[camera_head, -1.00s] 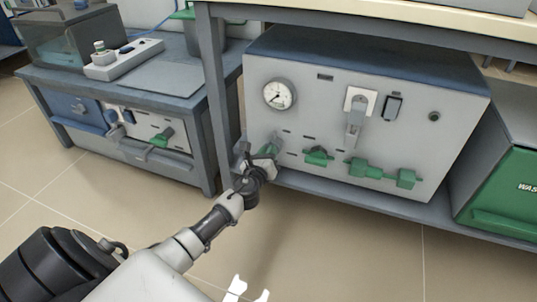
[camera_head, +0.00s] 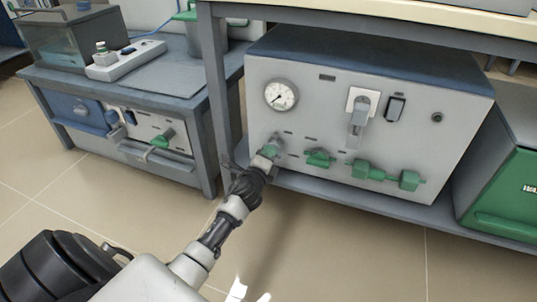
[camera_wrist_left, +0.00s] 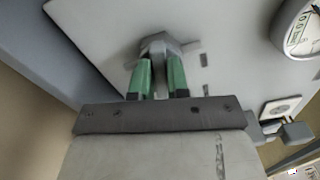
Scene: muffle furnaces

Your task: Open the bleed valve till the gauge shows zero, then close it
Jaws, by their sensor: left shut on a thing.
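The grey valve panel (camera_head: 395,135) stands on the low shelf. Its round white gauge (camera_head: 281,95) is at the upper left; the thin needle seems to point down-left, but the reading is too small to tell. The gauge is cut off at the upper right of the left wrist view (camera_wrist_left: 301,25).
More green valve handles (camera_head: 319,158) sit in a row to the right. A white switch plate with a lever (camera_head: 359,110) is above them. The floor in front is clear.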

